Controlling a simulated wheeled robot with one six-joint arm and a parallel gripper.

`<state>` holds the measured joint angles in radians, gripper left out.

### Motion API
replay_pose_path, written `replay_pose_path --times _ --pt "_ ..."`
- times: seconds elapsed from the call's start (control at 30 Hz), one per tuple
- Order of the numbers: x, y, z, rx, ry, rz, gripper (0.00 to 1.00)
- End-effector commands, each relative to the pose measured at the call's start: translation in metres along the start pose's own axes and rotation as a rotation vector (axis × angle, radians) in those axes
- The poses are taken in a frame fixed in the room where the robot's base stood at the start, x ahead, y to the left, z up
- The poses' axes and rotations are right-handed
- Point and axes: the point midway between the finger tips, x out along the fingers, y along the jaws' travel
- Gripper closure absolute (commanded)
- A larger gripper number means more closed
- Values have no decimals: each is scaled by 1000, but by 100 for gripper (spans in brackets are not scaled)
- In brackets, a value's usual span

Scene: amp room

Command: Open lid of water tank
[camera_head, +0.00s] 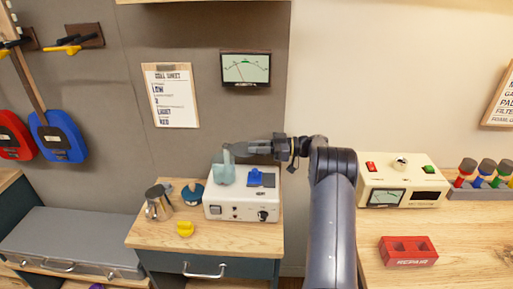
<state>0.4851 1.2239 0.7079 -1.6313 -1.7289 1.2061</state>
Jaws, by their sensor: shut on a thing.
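A white machine (242,206) with knobs on its front stands on the wooden cabinet top. A teal water tank (221,176) sits at the left of the machine's top. A narrow teal piece, seemingly its lid (227,156), stands up from the tank. My gripper (234,150) reaches in from the right, above the machine, and is shut on the upper part of this teal piece. The fingers and the piece are small here, so the exact grip and the lid's hinge are hard to make out.
A blue part (256,178) sits on the machine under my gripper. A metal jug (158,204), a dark blue round object (193,193) and a yellow piece (185,229) stand to the left. A cream meter box (400,182) and a red block (408,251) are on the right bench.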

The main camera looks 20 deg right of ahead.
Motion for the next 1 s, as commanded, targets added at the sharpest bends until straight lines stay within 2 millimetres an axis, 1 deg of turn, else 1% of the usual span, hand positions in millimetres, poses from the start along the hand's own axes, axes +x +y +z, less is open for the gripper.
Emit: replay_pose_path --times 0.1,0.13,0.37,0.6,0.7,0.77,0.87,1.0 --pt "1 0 -2 -3 2 -1 100" --pt "1 0 -2 -3 2 -1 77" --pt "1 0 -1 -2 1 -1 58" --pt "0 0 0 -1 1 0 57" --pt "-6 0 0 -2 1 1 57" --pt "-14 1 1 -3 0 3 57" --pt "-32 0 2 -3 0 3 57" --pt "-62 1 2 -4 0 4 57"
